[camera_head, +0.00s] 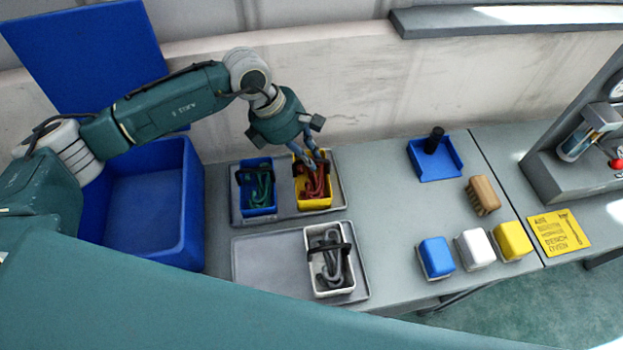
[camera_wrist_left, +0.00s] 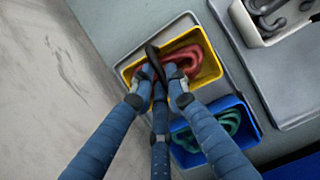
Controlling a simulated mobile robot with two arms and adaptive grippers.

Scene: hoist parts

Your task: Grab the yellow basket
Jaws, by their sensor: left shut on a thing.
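The yellow basket (camera_head: 315,204) stands on the upper grey tray in the head view, with red hooks (camera_head: 312,180) inside. It also shows in the left wrist view (camera_wrist_left: 212,72), with its black handle (camera_wrist_left: 152,54) reaching up between my fingers. My left gripper (camera_head: 311,160) comes down over the basket from the back wall side. In the left wrist view its blue fingers (camera_wrist_left: 160,78) are closed together on the handle. The fingers hide part of the handle and the basket's near edge. My right gripper is in neither view.
A blue basket (camera_head: 257,210) with green hooks stands close left of the yellow one on the upper tray (camera_head: 339,187). A white basket (camera_head: 337,290) with grey hooks stands on the lower tray (camera_head: 265,262). A large blue bin (camera_head: 190,215) is at left.

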